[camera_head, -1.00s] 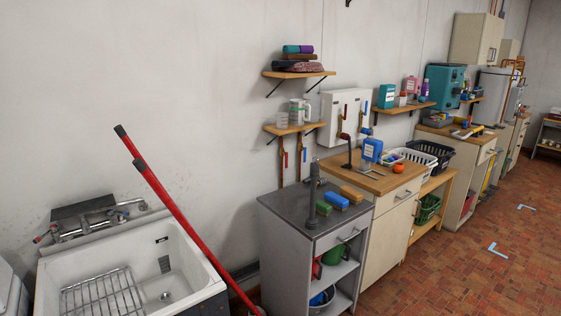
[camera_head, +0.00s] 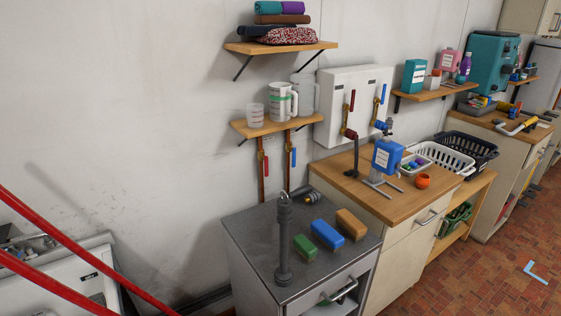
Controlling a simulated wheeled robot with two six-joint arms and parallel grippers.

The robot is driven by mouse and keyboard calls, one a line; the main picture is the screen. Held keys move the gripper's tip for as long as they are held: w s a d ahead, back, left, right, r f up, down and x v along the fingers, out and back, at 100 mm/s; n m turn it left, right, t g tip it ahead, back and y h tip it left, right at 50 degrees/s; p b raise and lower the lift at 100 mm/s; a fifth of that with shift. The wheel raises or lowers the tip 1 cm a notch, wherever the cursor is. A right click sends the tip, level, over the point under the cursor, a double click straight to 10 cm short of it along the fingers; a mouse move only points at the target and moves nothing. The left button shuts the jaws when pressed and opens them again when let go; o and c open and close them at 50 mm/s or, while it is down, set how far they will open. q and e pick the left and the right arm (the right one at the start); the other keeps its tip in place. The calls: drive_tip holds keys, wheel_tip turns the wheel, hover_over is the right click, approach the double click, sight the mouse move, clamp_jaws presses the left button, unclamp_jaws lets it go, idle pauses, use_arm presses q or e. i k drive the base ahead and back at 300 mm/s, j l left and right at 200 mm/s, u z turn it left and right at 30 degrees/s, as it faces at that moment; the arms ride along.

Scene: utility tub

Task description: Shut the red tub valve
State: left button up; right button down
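Two red valve handles are in view. One red handle (camera_head: 261,162) is on a copper pipe under the lower wall shelf, beside a matching blue handle (camera_head: 293,156). The other red handle (camera_head: 351,101) is on the white wall box, left of its own blue handle (camera_head: 382,94). I cannot tell which, if either, belongs to the tub. The white tub (camera_head: 85,285) is cut off at the lower left, and its tap is mostly out of view or hidden. Neither of my grippers shows.
Two red poles (camera_head: 70,243) slant across the tub corner. A grey-topped cabinet (camera_head: 250,240) holds a dark upright post (camera_head: 284,240), sponges and a brown block.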

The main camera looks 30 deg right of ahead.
sight(265, 157)
drive_tip(key=i+l+z, duration=0.1)
drive_tip(key=i+l, duration=0.2)
drive_tip(key=l, duration=0.2)
drive_tip(key=i+l+z, duration=0.1)
drive_tip(key=i+l, duration=0.2)
drive_tip(key=l, duration=0.15)
drive_tip(key=i+l+z, duration=0.15)
drive_tip(key=i+l, duration=0.15)
drive_tip(key=l, duration=0.55)
